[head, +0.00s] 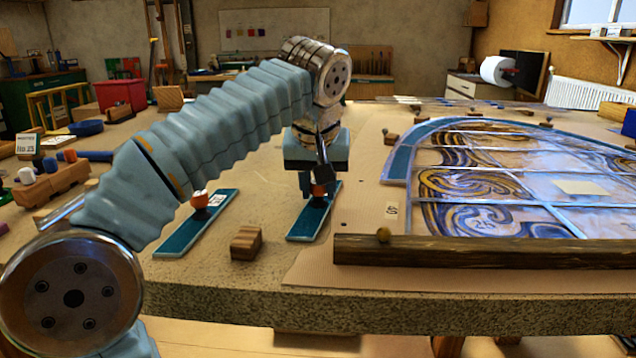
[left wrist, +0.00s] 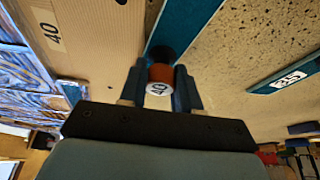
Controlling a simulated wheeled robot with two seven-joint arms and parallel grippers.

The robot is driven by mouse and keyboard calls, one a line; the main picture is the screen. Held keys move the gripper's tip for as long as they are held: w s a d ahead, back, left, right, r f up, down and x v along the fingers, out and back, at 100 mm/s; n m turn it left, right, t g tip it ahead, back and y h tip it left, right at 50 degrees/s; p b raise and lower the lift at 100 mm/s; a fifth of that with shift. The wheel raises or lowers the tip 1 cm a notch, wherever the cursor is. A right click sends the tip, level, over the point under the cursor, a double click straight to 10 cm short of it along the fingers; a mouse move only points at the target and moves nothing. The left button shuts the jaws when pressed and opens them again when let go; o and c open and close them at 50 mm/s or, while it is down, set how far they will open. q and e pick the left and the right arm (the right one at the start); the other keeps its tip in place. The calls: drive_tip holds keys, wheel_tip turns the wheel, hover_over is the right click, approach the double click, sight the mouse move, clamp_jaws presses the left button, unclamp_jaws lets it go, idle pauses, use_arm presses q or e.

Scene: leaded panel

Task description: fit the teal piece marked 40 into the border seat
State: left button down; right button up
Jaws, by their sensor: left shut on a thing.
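The teal piece marked 40 (head: 303,226) is a flat strip with an orange knob. It appears to lie on or just above the table, left of the panel; any gap beneath is not clear. My left gripper (head: 318,188) is shut on the knob from above. In the left wrist view the knob (left wrist: 158,74) sits between the fingers, with 40 on its top, and the teal strip (left wrist: 187,28) runs beneath. The border seat is the bare stretch beside the label 40 (head: 391,210), between the curved teal border (head: 398,164) and the wooden bar (head: 480,251). My right gripper is not in view.
Another teal strip (head: 188,234) with an orange knob lies to the left. A small wooden block (head: 246,242) stands between the strips near the table's front edge. The swirled glass panel (head: 475,185) fills the right.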

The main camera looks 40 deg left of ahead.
use_arm(q)
drive_tip(key=shift+r, duration=0.1)
drive_tip(key=shift+d, duration=0.15)
drive_tip(key=shift+w+d+p, duration=0.3)
drive_tip(key=shift+w+d, duration=0.2)
drive_tip(key=shift+d, duration=0.3)
drive_tip(key=shift+w+d+p, duration=0.3)
drive_tip(key=shift+w+d, duration=0.15)
drive_tip(key=shift+d, duration=0.35)
drive_tip(key=shift+w+d+p, duration=0.3)
drive_tip(key=shift+w+d, duration=0.2)
drive_tip(key=shift+d, duration=0.3)
drive_tip(key=shift+w+d, duration=0.6)
drive_tip(key=shift+d, duration=0.35)
drive_tip(key=shift+w+d, duration=0.55)
drive_tip(key=shift+d, duration=0.4)
drive_tip(key=shift+w+d, duration=0.6)
drive_tip(key=shift+d, duration=0.35)
drive_tip(key=c, duration=0.7)
unclamp_jaws()
